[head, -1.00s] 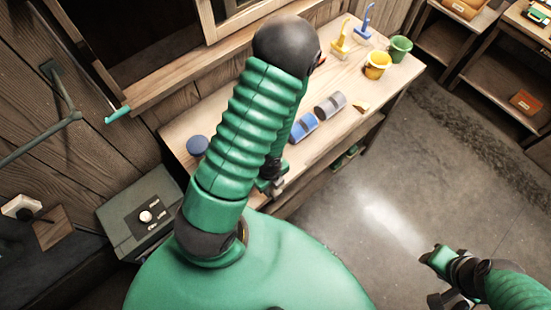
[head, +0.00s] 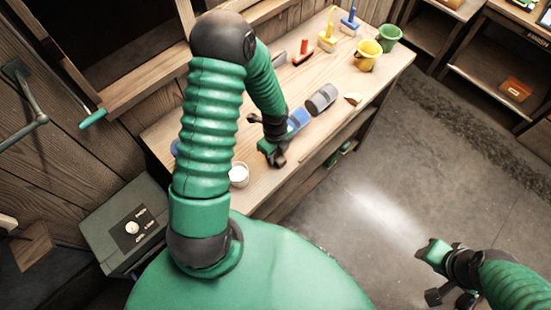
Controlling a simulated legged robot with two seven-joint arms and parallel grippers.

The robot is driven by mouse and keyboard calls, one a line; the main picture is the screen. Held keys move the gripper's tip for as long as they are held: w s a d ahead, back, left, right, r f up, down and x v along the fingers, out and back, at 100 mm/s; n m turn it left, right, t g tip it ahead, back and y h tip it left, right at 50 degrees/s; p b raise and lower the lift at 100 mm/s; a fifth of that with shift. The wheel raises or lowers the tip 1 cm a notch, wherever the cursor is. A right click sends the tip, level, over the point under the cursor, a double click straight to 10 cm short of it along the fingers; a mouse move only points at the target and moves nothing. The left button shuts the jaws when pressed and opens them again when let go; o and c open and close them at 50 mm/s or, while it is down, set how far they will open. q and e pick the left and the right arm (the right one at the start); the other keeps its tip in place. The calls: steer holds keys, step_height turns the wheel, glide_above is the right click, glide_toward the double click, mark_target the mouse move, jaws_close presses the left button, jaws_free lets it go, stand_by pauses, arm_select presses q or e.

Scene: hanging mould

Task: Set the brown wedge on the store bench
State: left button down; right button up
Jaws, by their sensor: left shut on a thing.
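My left gripper (head: 276,155) is over the near edge of the wooden bench (head: 335,75), beside the blue block. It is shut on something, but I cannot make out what. A small pale tan wedge-like piece (head: 354,98) with a darker edge lies on the bench to the right of the grey block. I cannot tell whether it is the brown wedge. My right gripper (head: 437,273) hangs over the floor at lower right; whether it is open is unclear.
The bench holds a blue block (head: 298,121), a grey block (head: 321,98), a yellow bucket (head: 368,55), a green bucket (head: 389,37) and several brush-like tools. A white cup (head: 238,174) shows beside my arm. Shelves (head: 490,70) stand at upper right. The floor between is clear.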

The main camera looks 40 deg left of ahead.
arm_select(q)
steer(key=shift+d+f, duration=0.35)
steer(key=shift+f, duration=0.05)
steer(key=c, duration=1.1)
jaws_free()
steer(key=shift+o, duration=0.4)
